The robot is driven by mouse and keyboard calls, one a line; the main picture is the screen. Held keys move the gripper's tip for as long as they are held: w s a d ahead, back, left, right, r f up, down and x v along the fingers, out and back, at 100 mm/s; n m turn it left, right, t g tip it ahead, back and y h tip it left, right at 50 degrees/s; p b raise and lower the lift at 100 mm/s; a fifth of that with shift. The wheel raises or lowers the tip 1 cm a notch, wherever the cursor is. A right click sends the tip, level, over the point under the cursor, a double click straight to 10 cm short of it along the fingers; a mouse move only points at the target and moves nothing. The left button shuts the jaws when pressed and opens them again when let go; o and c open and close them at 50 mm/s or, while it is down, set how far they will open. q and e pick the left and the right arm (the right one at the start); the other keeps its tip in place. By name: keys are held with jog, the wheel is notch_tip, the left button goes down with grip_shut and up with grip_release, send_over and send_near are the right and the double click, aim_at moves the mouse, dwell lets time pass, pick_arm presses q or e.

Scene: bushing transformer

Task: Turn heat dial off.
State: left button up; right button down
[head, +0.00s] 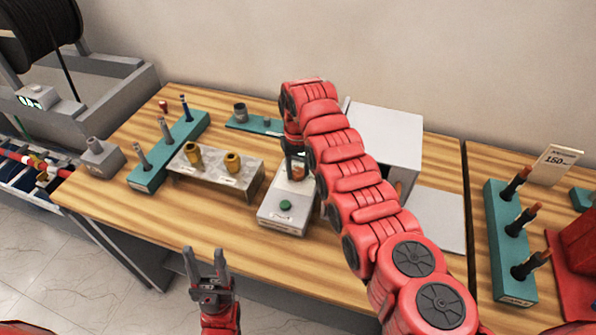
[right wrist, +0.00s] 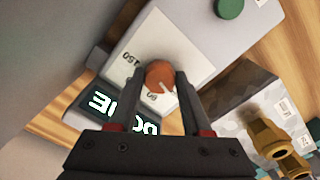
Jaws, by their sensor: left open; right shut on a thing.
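The heat dial (right wrist: 160,74) is an orange-brown round knob with a pale pointer mark, on the white face of a grey control box (head: 282,222). It also shows in the head view (head: 297,174), partly covered by my right gripper. My right gripper (right wrist: 161,76) is shut on the dial, one finger on each side; it comes down from above in the head view (head: 295,160). Printed numbers, one reading 150, surround the dial. A lit display (right wrist: 120,110) beside it is partly hidden by my fingers. My left gripper (head: 206,255) is open and empty before the table.
A green button (head: 286,204) sits on the same box. A metal stand with brass bushings (head: 232,162) is close on its left. A white box (head: 385,135) stands behind my right arm. Teal racks (head: 170,150) (head: 510,250) hold tools on both sides.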

dwell(0.3)
jog(key=shift+c, duration=1.7)
grip_release()
notch_tip(320, 180, up, 8)
jog(key=b, duration=0.3)
jog(key=shift+r, duration=0.15)
notch_tip(320, 180, up, 8)
jog(key=p, duration=0.6)
send_over(298, 171)
jog(key=shift+s+r+p, duration=0.1)
jog(key=shift+r+p, duration=0.45)
jog(key=shift+p, duration=0.15)
